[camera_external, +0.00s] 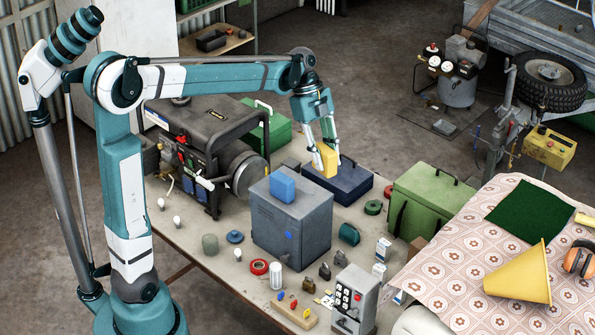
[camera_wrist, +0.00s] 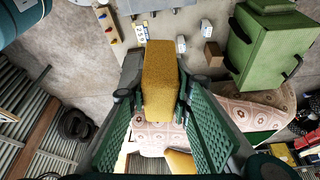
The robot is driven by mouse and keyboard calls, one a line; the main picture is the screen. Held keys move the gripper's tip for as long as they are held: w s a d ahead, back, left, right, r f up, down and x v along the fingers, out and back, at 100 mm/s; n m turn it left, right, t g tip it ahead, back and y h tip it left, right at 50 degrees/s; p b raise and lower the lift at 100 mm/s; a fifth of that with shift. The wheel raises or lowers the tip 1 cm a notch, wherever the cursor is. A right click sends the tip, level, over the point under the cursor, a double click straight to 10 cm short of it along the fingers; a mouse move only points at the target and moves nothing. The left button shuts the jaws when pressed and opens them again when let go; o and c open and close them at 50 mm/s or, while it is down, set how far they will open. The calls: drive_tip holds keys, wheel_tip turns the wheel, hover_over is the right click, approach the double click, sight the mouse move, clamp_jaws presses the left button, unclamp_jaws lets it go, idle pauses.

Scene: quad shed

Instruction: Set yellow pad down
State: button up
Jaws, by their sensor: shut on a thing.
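The yellow pad (camera_external: 327,160) is a thick yellow block held upright between the fingers of my gripper (camera_external: 328,148). It also fills the middle of the wrist view (camera_wrist: 160,82), with a green-framed finger of my gripper (camera_wrist: 160,100) on each side. My gripper is shut on the pad. In the external view the pad appears in front of or above the dark blue case (camera_external: 350,184) on the table; I cannot tell whether it touches the case.
A grey cabinet (camera_external: 290,232) with a blue block (camera_external: 283,188) on top stands left of the dark blue case. A green case (camera_external: 428,200) is to the right and a generator (camera_external: 200,150) to the left. Small parts crowd the front of the table (camera_external: 205,275).

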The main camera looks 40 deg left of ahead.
drive_tip(key=s+d+m+g+b, duration=0.1)
drive_tip(key=s+d+m+b, duration=0.3)
drive_tip(key=s+d, duration=0.8)
wheel_tip(320, 180, down, 30)
drive_tip(key=w+d+n+b, duration=0.1)
drive_tip(key=w+d, duration=0.1)
drive_tip(key=shift+n, duration=0.3)
drive_tip(key=shift+w, duration=0.1)
drive_tip(key=shift+f+b, duration=0.45)
drive_tip(key=shift+f, duration=2.45)
drive_tip(key=shift+f, duration=0.1)
drive_tip(key=shift+f+b, duration=0.35)
drive_tip(key=shift+f, duration=1.6)
drive_tip(key=shift+f, duration=0.15)
